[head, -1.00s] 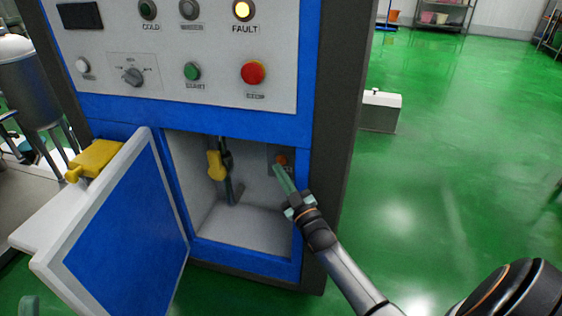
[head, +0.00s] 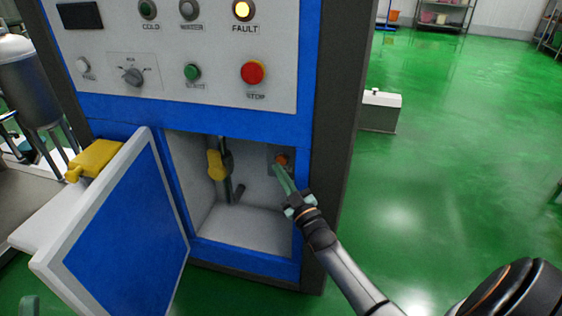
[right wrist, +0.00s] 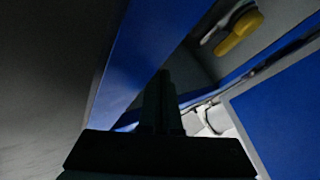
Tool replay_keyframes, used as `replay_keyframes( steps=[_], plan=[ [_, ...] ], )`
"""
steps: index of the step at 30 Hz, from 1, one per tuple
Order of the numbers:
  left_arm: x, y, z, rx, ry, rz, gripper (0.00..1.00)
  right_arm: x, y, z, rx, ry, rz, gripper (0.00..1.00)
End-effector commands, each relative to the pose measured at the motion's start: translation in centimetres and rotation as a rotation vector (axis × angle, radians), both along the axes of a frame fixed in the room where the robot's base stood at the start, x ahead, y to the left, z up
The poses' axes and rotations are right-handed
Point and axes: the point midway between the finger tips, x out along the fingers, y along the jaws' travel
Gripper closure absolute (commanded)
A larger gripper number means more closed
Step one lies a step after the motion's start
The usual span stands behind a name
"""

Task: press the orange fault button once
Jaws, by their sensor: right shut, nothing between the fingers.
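The orange fault button (head: 282,160) sits on a small grey plate on the right inner wall of the open cabinet compartment. My right gripper (head: 281,177) is shut and empty, its fingertips reaching into the compartment just below the button. I cannot tell whether the tips touch it. In the right wrist view the shut fingers (right wrist: 163,95) are dark and the button does not show. The FAULT lamp (head: 242,10) on the panel above glows yellow. A small part at the lower left edge of the head view may be my left gripper, but its jaws are not visible.
The blue cabinet door (head: 125,235) hangs open to the left. A yellow-handled lever (head: 217,165) stands inside the compartment, left of my gripper. The red STOP button (head: 253,73) is on the panel above. A white box (head: 380,110) stands on the green floor at right.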

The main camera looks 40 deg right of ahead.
Motion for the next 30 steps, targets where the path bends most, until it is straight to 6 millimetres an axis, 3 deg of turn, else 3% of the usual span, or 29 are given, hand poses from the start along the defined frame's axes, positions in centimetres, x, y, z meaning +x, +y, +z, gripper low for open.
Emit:
replay_keyframes(
  steps=[30],
  plan=[
    [0.0,0.0,-0.6,0.0,0.001,0.0,0.15,0.8,-1.4,0.0,-0.001,0.001,-0.007,1.0]
  ],
)
